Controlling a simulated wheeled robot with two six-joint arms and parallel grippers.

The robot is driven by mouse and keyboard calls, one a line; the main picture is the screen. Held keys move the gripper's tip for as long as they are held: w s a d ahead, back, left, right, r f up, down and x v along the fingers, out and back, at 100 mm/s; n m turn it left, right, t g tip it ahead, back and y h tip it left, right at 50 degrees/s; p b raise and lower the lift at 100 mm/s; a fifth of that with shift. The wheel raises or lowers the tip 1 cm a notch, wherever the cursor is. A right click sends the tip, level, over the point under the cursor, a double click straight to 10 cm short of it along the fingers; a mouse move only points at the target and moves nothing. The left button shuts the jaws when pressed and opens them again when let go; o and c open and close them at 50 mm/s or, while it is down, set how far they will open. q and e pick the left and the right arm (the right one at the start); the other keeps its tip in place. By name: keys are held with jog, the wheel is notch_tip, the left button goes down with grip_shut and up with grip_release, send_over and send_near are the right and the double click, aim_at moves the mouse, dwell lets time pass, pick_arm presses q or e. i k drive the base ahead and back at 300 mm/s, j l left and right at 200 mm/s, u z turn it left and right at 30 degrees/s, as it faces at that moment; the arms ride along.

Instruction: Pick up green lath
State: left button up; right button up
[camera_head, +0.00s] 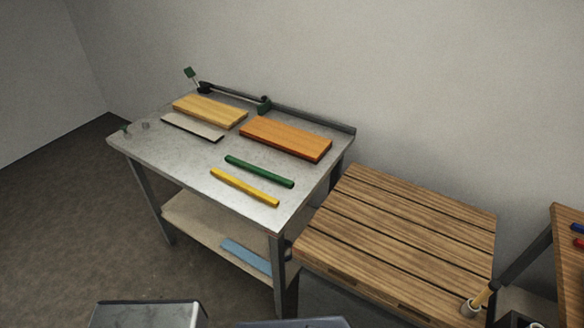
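The green lath (259,171) is a long thin bar lying flat on the grey metal workbench (180,165), near its right side. A yellow lath (245,187) lies roughly parallel to it on the nearer side, with a small gap between them. Neither of my grippers shows in the head view, and nothing is seen touching the green lath.
An orange board (285,139), a light wooden board (210,111) and a thin pale panel (192,127) lie behind the laths. A slatted wooden table (400,225) stands to the right. The bench's front left is mostly clear. A blue piece (246,256) lies on the lower shelf.

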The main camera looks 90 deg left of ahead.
aim_at(280, 180)
jog(key=u, duration=2.75)
jog(key=i+u, duration=0.15)
jog(key=u, duration=0.15)
jog(key=i+u, duration=0.1)
jog(key=u, duration=0.15)
jog(key=i+j+z, duration=0.2)
jog(key=z, duration=0.2)
jog(key=i+j+z, duration=0.15)
jog(key=j+z, duration=0.15)
jog(key=z, duration=0.15)
